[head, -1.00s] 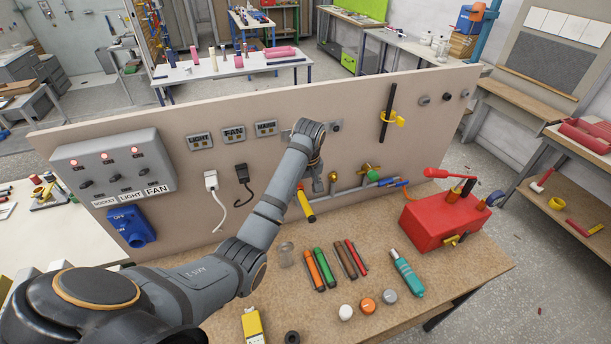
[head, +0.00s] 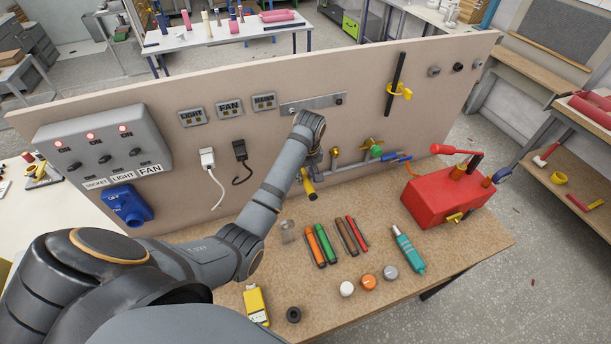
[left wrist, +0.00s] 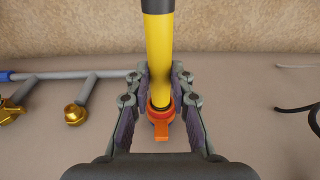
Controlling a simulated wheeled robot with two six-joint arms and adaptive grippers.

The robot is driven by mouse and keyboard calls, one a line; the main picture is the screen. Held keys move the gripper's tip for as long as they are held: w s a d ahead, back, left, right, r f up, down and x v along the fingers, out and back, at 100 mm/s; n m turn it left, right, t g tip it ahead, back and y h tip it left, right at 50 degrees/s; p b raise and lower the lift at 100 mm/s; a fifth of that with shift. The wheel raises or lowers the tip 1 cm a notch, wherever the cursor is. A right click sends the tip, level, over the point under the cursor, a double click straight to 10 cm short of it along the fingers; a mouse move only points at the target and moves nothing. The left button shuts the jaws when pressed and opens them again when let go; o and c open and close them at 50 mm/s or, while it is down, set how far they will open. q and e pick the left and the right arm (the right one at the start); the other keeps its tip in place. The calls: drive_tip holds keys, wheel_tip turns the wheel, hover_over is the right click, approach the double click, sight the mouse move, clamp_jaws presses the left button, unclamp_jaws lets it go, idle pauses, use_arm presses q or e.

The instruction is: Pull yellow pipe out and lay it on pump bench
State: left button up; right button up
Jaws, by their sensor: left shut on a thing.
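The yellow pipe (head: 309,189) with a dark end slants out from the lower part of the upright panel, over the bench's back. In the left wrist view the yellow pipe (left wrist: 160,50) runs between my fingers, with an orange fitting (left wrist: 160,126) at its base near the panel. My left gripper (left wrist: 160,85) is shut on the pipe close to that fitting. In the head view my left gripper (head: 310,170) is partly hidden by my arm. The pump bench (head: 465,245) is the brown bench top carrying the red pump (head: 445,203). My right gripper is not in view.
Green, orange, brown and red rods (head: 326,243) lie mid-bench, with caps (head: 368,282) and a teal tool (head: 408,250) in front. Grey pipework with a green valve (head: 376,152) runs along the panel. Bare bench shows at the front right.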

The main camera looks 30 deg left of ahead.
sight(310, 188)
use_arm(q)
drive_tip(key=shift+o, duration=1)
clamp_jaws()
drive_tip(key=shift+s+d, duration=0.1)
drive_tip(key=shift+d, duration=0.05)
drive_tip(key=shift+s+d, duration=0.25)
drive_tip(key=shift+s+d, duration=0.15)
drive_tip(key=shift+d, duration=0.05)
drive_tip(key=shift+s+d, duration=1)
drive_tip(key=shift+d, duration=0.1)
